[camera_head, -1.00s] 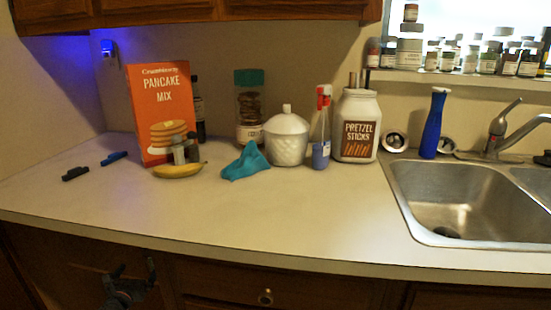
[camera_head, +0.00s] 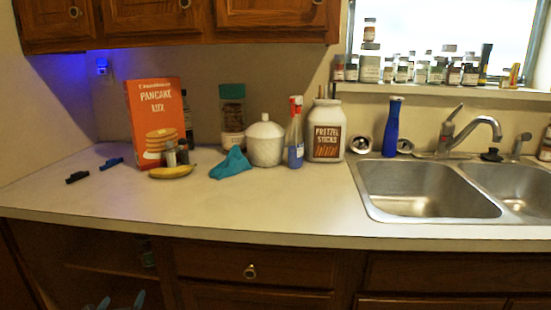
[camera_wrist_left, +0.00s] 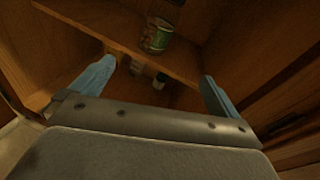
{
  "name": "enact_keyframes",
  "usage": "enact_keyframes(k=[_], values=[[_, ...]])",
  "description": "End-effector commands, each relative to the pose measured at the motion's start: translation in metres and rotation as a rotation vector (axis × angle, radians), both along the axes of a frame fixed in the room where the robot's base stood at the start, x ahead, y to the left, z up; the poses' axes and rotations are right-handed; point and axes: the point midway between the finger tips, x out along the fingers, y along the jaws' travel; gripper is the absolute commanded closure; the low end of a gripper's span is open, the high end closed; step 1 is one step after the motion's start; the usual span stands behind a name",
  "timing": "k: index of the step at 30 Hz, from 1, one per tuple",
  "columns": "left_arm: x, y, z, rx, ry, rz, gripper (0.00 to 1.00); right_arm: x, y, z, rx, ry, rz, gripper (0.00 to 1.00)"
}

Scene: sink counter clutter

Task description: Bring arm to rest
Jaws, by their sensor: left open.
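My left gripper (camera_head: 118,304) is at the bottom edge of the head view, low in front of the open cabinet under the counter. Only the tips of its blue fingers show there. In the left wrist view the gripper (camera_wrist_left: 157,72) has its two blue fingers spread wide, with nothing held between them. Beyond them is the cabinet's wooden shelf (camera_wrist_left: 100,22), with a green can (camera_wrist_left: 156,35) standing on it. The can also shows dimly in the head view (camera_head: 147,252). My right gripper is not in view.
The counter (camera_head: 250,205) has a bare front strip. A pancake mix box (camera_head: 156,110), banana (camera_head: 172,172), teal cloth (camera_head: 232,165), white jar (camera_head: 264,143) and pretzel jar (camera_head: 325,135) stand toward its back. The sink (camera_head: 425,190) is at the right.

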Motion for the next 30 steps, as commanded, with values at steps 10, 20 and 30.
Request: enact_keyframes(k=[10,20,30], values=[[-0.05,-0.05,-0.015,-0.44,0.068,0.155,0.0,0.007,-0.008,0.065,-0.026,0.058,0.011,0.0],[-0.167,-0.156,-0.026,-1.235,0.205,0.579,0.0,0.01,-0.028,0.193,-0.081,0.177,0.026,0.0],[-0.32,-0.287,0.017,-1.934,0.32,1.313,0.0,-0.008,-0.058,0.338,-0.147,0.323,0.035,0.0]])
